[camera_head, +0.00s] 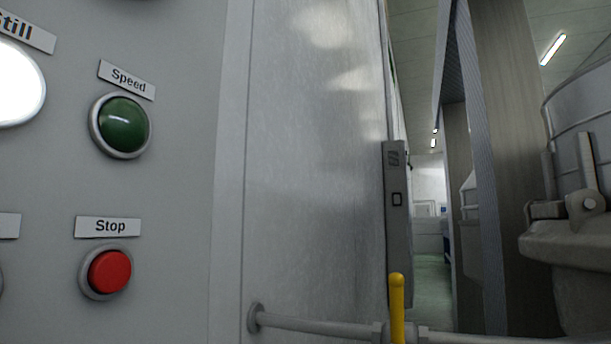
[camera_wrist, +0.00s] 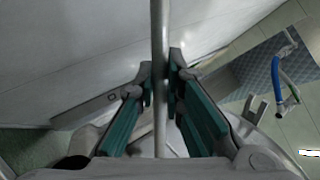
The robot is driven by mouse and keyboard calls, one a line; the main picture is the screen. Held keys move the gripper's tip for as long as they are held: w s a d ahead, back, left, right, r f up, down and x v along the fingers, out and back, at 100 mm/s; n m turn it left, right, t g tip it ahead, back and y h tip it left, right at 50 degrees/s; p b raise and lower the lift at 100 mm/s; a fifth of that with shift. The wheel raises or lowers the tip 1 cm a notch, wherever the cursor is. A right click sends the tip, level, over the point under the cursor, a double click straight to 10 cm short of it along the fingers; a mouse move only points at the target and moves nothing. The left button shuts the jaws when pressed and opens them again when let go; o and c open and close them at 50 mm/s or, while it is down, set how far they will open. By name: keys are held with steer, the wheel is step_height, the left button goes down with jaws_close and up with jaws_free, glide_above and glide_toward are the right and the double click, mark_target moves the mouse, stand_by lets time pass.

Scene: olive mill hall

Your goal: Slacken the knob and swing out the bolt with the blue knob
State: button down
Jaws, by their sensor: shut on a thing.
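My gripper (camera_wrist: 161,84) shows in the wrist view, with teal pads on both fingers. Its fingertips are closed around a slim grey rod (camera_wrist: 159,30), which runs from the top edge down between the fingers. I see no blue knob that I can make out for certain on this rod. A blue curved piece, hose or handle (camera_wrist: 284,78), shows at the right of the wrist view, apart from my gripper. The head view does not show my gripper, nor a blue knob or swing bolt that I can identify.
In the head view, a grey panel carries a green Speed button (camera_head: 122,125) and a red Stop button (camera_head: 110,269). A yellow handle (camera_head: 397,308) stands by a horizontal pipe (camera_head: 310,325). A metal vessel (camera_head: 580,250) stands at right. A narrow passage opens between.

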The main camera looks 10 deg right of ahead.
steer(key=shift+a+f+n+y, duration=0.15)
steer(key=shift+f+n+y, duration=0.95)
steer(key=shift+f+n, duration=0.35)
steer(key=c, duration=1.7)
jaws_free()
steer(key=v, duration=1.2)
steer(key=shift+r, duration=0.1)
